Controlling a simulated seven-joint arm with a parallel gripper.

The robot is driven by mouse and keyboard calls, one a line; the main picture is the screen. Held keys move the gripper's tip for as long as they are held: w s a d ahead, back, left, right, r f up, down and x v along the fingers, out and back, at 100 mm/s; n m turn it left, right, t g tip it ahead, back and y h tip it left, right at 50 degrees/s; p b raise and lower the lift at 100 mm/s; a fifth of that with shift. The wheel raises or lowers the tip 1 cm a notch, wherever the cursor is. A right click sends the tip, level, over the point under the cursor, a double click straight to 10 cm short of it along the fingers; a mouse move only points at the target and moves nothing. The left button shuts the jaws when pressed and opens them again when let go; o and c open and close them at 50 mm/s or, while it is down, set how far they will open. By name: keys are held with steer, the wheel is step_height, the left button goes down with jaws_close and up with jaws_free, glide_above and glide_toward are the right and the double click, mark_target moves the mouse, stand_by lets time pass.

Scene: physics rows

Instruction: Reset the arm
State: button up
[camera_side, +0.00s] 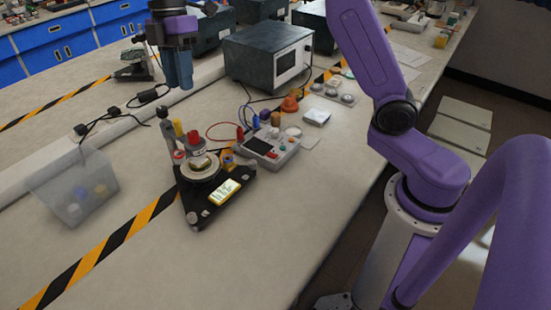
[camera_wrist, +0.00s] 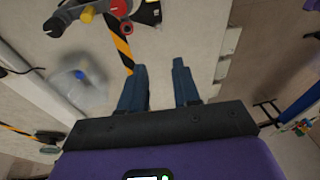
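My gripper (camera_side: 178,84) hangs at the upper left in the side view, below the purple end of my arm, with its blue-grey fingers pointing down. In the wrist view my gripper (camera_wrist: 160,78) shows two fingers standing apart, with only bare bench visible between them. Nothing is held. It is above the bench, behind and clear of a black triangular apparatus (camera_side: 203,209) with a round plate, a red knob and a lit yellowish display. The apparatus shows partly at the top of the wrist view (camera_wrist: 148,13).
A translucent bin (camera_side: 60,205) with coloured items stands at the left. A grey meter box (camera_side: 270,148) with cables and a dark instrument (camera_side: 262,62) stand right of my gripper. A black stand (camera_side: 132,68) is just left of it.

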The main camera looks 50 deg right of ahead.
steer(key=s+d+f+m+t+h, duration=0.1)
steer(key=s+f+m, duration=0.1)
steer(key=s, duration=0.7)
steer(key=s+d+f+m, duration=0.2)
steer(key=s, duration=0.8)
steer(key=s+d+f+m, duration=0.1)
steer(key=s+d+f, duration=0.2)
steer(key=s, duration=0.3)
steer(key=s+d+f+t, duration=0.1)
steer(key=s+d+f, duration=0.2)
steer(key=s+d, duration=0.3)
steer(key=shift+s+d+f+m+h, duration=0.15)
steer(key=shift+s+f+m+h, duration=0.15)
steer(key=shift+s+m, duration=0.15)
steer(key=shift+r, duration=0.1)
